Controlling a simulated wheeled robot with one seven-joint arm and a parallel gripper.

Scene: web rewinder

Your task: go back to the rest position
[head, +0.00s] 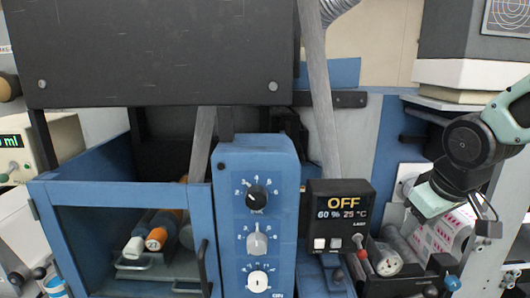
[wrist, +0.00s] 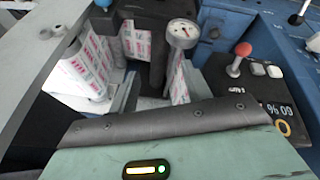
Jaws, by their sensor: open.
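My gripper (head: 431,203) is at the right of the head view, held in the air below the black wrist joint. It is near the printed white-and-red label web and the round dial gauge, on the right side of the machine. In the wrist view its pale green body with a dark padded edge (wrist: 170,122) fills the bottom, with a small lit indicator on it. The gripper is open, and I see nothing held in it. Its fingertips are hard to make out in both views.
The dial gauge (head: 387,262) and a red-knobbed lever (head: 361,249) stand close to my gripper, beside the black display box (head: 340,215) reading OFF. The label web (head: 442,236) lies just below.

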